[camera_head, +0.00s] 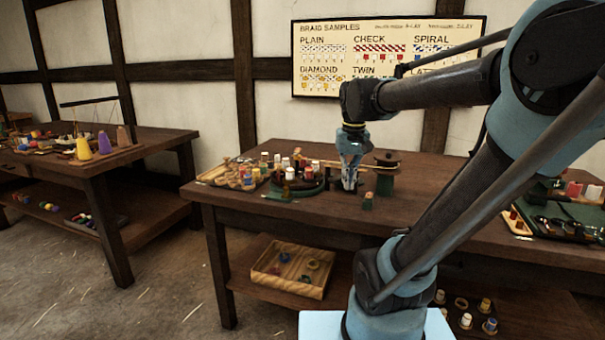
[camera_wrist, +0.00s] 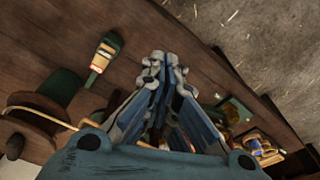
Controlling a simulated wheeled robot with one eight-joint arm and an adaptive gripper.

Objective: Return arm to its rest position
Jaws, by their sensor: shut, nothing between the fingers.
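My arm reaches out over the dark wooden table (camera_head: 330,213) in the head view.
A tray of wooden pieces (camera_head: 230,176) is at the table's left end. A green mat with dark tools (camera_head: 560,221) lies at the right. A wooden box (camera_head: 292,268) sits on the lower shelf. Another table with coloured cones (camera_head: 83,148) stands at left, with open floor between.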

